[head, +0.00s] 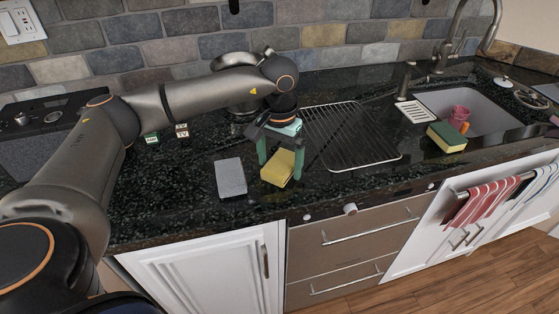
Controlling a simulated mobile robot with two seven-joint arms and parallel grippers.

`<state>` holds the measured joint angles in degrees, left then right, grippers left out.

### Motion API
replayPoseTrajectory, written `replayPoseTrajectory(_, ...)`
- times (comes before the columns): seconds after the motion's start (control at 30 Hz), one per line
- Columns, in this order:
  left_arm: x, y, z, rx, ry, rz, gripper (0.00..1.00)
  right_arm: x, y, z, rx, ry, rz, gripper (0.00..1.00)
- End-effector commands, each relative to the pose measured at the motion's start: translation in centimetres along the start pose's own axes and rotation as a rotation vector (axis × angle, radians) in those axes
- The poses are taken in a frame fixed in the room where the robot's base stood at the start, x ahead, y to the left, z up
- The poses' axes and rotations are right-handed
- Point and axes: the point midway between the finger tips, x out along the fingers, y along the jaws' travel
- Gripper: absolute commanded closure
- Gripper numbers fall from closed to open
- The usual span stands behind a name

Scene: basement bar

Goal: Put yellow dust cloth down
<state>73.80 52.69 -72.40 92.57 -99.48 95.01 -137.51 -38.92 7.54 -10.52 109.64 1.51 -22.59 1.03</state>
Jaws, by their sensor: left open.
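The yellow dust cloth (275,171) lies on the dark countertop near its front edge, folded into a block-like shape. My left gripper (280,168) points down over it with its fingers spread. One green finger stands at the cloth's left side and the other at its right. The fingers overlap the cloth in the picture, so I cannot tell whether they touch it. My right gripper is out of view.
A grey block (230,177) lies just left of the cloth. A wire rack (350,137) is to the right. A yellow-green sponge (448,138) sits by the sink (480,105), which holds a pink cup (459,115). Small boxes (182,130) stand behind at left.

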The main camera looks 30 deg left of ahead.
Motion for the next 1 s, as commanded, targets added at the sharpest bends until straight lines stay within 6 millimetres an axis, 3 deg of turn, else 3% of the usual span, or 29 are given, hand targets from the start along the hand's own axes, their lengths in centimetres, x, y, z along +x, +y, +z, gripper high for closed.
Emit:
replayPoseTrajectory(0.17,-1.1,0.0,-0.1,0.0,0.004,0.001,0.0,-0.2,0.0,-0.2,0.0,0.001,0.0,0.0)
replayPoseTrajectory(0.5,-8.1,0.1,-0.1,0.002,0.005,0.001,0.0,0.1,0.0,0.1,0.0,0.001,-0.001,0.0)
replayPoseTrajectory(0.7,-11.2,0.1,-0.1,0.0,0.003,0.001,0.0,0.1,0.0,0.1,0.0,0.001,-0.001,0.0)
replayPoseTrajectory(1.0,-12.4,0.1,0.0,0.002,0.0,0.001,0.0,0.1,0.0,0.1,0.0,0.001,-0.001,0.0)
